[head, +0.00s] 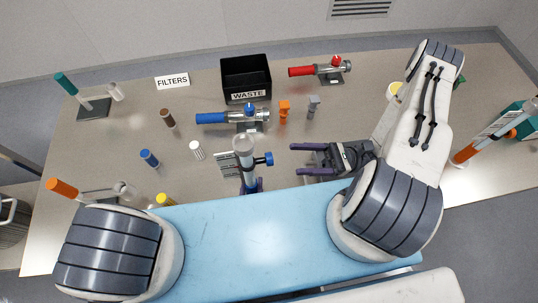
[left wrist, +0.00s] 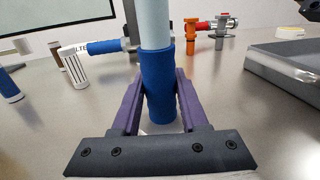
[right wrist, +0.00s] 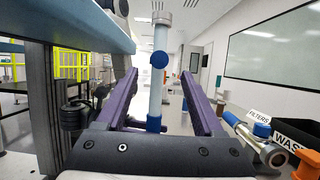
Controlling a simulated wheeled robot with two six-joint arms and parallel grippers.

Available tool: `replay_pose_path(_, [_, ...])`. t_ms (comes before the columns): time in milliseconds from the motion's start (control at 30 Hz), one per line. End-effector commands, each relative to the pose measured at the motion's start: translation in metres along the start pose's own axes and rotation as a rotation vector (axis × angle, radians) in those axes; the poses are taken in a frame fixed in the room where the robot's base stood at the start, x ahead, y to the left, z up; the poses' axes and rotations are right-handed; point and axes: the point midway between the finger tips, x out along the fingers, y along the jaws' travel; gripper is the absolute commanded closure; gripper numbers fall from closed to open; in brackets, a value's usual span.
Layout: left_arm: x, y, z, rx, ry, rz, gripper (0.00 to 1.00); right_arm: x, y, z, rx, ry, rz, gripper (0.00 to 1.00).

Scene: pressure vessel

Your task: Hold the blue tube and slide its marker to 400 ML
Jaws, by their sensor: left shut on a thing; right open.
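The blue tube (head: 242,147) stands upright near the middle of the table, pale with a grey top and a blue marker knob (head: 266,159) on its side. In the left wrist view my left gripper (left wrist: 161,88) is shut around the tube's blue lower sleeve (left wrist: 160,70). In the right wrist view the knob (right wrist: 158,59) shows between and above the fingertips. The scale marks cannot be read.
A blue-handled valve (head: 224,117) lies behind the tube, with orange (head: 284,108) and grey (head: 313,104) fittings to its right. The black waste bin (head: 230,80) and a red-handled valve (head: 318,70) are at the back. Small cylinders stand at left.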

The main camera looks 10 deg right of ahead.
Motion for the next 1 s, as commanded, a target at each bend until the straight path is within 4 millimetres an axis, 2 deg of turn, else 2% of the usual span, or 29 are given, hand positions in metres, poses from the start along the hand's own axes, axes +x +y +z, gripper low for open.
replay_pose_path(200, [0.000, 0.000, 0.000, 0.000, 0.000, 0.000, 1.00, 0.048, 0.001, 0.000, 0.006, 0.000, 0.009, 0.31])
replay_pose_path(400, [0.000, 0.000, 0.000, 0.000, 0.000, 0.000, 1.00, 0.078, 0.001, 0.000, 0.004, 0.001, 0.007, 0.31])
replay_pose_path(600, [0.000, 0.000, 0.000, 0.000, 0.000, 0.000, 1.00, 0.091, 0.001, 0.000, 0.001, 0.003, 0.004, 0.31])
replay_pose_path(900, [0.000, 0.000, 0.000, 0.000, 0.000, 0.001, 1.00, 0.093, 0.001, 0.000, 0.000, 0.003, 0.003, 0.31])
replay_pose_path(967, [0.000, 0.000, 0.000, 0.000, 0.000, 0.001, 1.00, 0.093, 0.001, 0.000, 0.000, 0.003, 0.003, 0.54])
replay_pose_path(1000, [0.000, 0.000, 0.000, 0.000, 0.000, 0.001, 1.00, 0.093, 0.001, 0.000, 0.001, 0.003, 0.003, 0.69])
